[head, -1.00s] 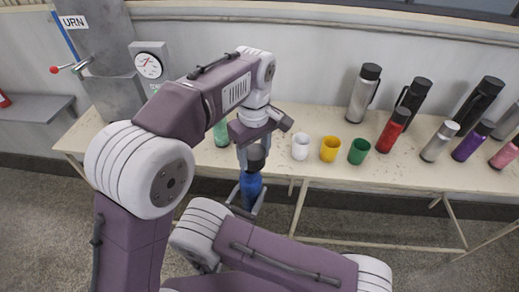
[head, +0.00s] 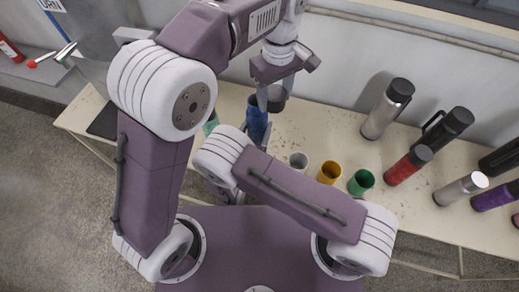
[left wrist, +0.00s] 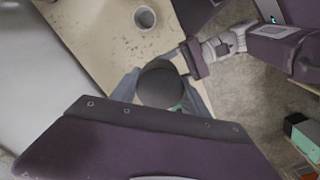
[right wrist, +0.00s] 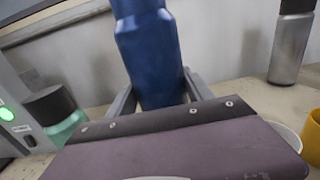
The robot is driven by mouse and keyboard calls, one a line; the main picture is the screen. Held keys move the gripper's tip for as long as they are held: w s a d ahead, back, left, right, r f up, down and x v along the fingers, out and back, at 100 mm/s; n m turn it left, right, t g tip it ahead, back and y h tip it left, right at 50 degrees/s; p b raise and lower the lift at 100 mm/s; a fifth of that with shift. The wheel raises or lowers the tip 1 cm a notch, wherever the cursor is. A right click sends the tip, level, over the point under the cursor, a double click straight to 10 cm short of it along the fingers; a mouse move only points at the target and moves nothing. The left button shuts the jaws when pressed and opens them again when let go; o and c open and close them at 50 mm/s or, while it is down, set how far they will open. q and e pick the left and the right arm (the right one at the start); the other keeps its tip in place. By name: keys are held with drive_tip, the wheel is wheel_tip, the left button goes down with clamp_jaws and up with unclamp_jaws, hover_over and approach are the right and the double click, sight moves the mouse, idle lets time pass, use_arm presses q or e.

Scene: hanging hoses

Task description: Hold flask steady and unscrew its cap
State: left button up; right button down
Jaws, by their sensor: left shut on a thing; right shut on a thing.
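The blue flask (head: 257,118) is held upright or nearly so in front of the bench; its body fills the middle of the right wrist view (right wrist: 150,55). My right gripper (right wrist: 158,98) is shut on its lower body. The dark cap (head: 275,99) is on top of the flask in the head view, and shows from above as a dark disc in the left wrist view (left wrist: 160,87). My left gripper (head: 268,97) comes down from above and is shut on the cap. The joint between cap and flask is too small to make out.
White (head: 298,160), yellow (head: 329,172) and green (head: 361,182) cups stand on the bench (head: 290,125). Several flasks, such as a steel one (head: 385,112) and a red one (head: 408,166), stand to the right. A mint-green flask (right wrist: 60,118) is at the left.

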sight(258, 136)
drive_tip(key=shift+s+a+f+b, duration=0.1)
drive_tip(key=shift+s+f+b, duration=0.05)
drive_tip(key=shift+f+b, duration=0.15)
drive_tip(key=f+b, duration=0.1)
drive_tip(key=f, duration=0.1)
drive_tip(key=f+b, duration=0.2)
drive_tip(key=w+f+b, duration=0.1)
drive_tip(key=f, duration=0.1)
drive_tip(key=shift+w+d+f+b, duration=0.1)
drive_tip(key=shift+d+f+b, duration=0.2)
drive_tip(key=shift+d+b, duration=0.1)
drive_tip(key=shift+a+r, duration=0.1)
drive_tip(key=f+b, duration=0.3)
drive_tip(key=shift+s+a+f, duration=0.1)
drive_tip(key=shift+s+f, duration=0.2)
drive_tip(key=shift+s, duration=0.05)
drive_tip(key=shift+w+r, duration=0.1)
drive_tip(key=shift+r, duration=0.05)
drive_tip(key=shift+w, duration=0.1)
drive_tip(key=shift+f, duration=0.25)
drive_tip(key=shift+c, duration=2.1)
unclamp_jaws()
drive_tip(key=shift+r, duration=0.15)
